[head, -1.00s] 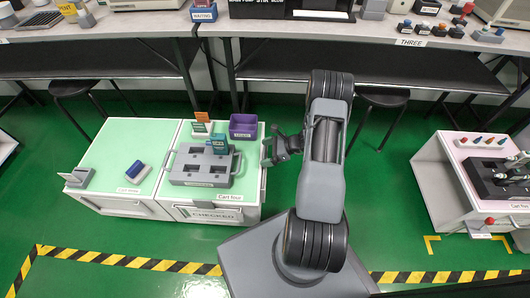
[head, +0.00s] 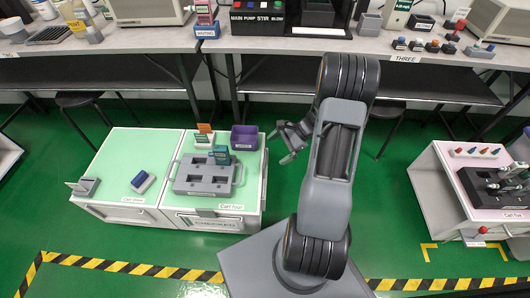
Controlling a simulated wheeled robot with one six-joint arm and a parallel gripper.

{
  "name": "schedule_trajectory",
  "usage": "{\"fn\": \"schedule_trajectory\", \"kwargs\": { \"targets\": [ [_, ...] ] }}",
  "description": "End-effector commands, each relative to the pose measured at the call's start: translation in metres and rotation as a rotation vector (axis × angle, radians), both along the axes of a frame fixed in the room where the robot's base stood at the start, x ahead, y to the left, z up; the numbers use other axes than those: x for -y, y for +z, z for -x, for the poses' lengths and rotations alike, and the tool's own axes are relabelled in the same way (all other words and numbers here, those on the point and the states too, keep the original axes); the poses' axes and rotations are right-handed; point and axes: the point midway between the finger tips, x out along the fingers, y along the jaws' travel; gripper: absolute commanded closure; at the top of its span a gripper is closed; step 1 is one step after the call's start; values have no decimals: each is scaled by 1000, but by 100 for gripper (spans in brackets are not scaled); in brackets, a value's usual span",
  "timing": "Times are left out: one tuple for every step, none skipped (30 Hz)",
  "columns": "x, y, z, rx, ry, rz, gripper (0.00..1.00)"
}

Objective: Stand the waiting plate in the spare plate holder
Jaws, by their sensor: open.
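A blue holder (head: 207,31) with a label that seems to read WAITING stands at the front edge of the back bench. A reddish upright piece (head: 204,12) stands in it, cut by the top edge; it may be the waiting plate. I cannot tell which thing is the spare plate holder; a small grey holder (head: 86,187) with a pale upright piece sits at the left of the green-topped carts. My gripper (head: 281,146) is open and empty, in the air right of Cart four, well apart from both.
Cart four (head: 244,211) carries a grey slotted block (head: 203,187), a teal tester (head: 221,155) and a purple bin (head: 244,138). A blue-and-white block (head: 143,181) lies left of it. A pink-topped cart (head: 505,208) stands right. Green floor (head: 400,190) lies between.

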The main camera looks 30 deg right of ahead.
Motion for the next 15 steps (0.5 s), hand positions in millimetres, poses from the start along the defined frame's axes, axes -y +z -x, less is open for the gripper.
{"fn": "schedule_trajectory", "kwargs": {
  "targets": [
    [-20, 26, 2, 49, 129, 85, 0],
    [-30, 38, 6, 73, 203, 133, 0],
    [-42, 53, 12, 110, 299, 198, 0],
    [-51, 64, 17, 137, 371, 244, 0],
    [-59, 74, 22, 166, 442, 292, 0],
    [-70, 88, 29, 206, 535, 354, 0],
    [-77, 97, 35, 237, 603, 400, 0],
    [-83, 105, 41, 268, 669, 447, 0],
    [-91, 116, 49, 308, 752, 504, 0],
    [-96, 123, 55, 339, 813, 547, 0],
    [-101, 130, 60, 369, 870, 587, 0],
    [-106, 137, 68, 408, 940, 638, 0],
    [-109, 143, 73, 437, 990, 675, 0],
    [-112, 148, 78, 464, 1034, 711, 0],
    [-116, 153, 84, 497, 1090, 752, 0]
  ]
}}
